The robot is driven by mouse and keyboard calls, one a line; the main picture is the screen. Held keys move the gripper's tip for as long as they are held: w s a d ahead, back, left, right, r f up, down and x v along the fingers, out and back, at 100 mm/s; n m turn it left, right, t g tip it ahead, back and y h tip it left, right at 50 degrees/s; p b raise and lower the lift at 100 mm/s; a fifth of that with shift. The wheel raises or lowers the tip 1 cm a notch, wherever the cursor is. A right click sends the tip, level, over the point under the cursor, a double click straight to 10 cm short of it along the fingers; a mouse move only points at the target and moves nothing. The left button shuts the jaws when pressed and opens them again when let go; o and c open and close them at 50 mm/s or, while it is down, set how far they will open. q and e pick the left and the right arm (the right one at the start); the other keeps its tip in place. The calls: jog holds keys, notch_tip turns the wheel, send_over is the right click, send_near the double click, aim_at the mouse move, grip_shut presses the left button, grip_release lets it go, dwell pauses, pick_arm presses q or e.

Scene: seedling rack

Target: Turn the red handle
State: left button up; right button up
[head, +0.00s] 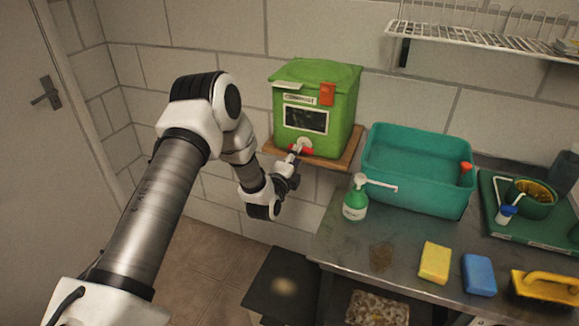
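The red handle (308,151) is a small bar on the pale tap at the lower front of a green box (341,130). The box stands on a wooden shelf (348,155) against the wall. My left gripper (295,157) reaches up to the tap from below and in front, with its fingertips at or very close to the handle. The fingers are small here and cover part of the handle. I cannot tell whether they touch it or are closed on it. My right gripper is not in view.
A yellow sponge (435,263) and a blue sponge (479,275) lie nearer. A wire rack (480,40) hangs above. A dark mat (283,284) lies below.

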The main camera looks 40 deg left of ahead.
pick_arm(q)
jog(key=v, duration=0.7)
jog(key=shift+s+d, duration=0.1)
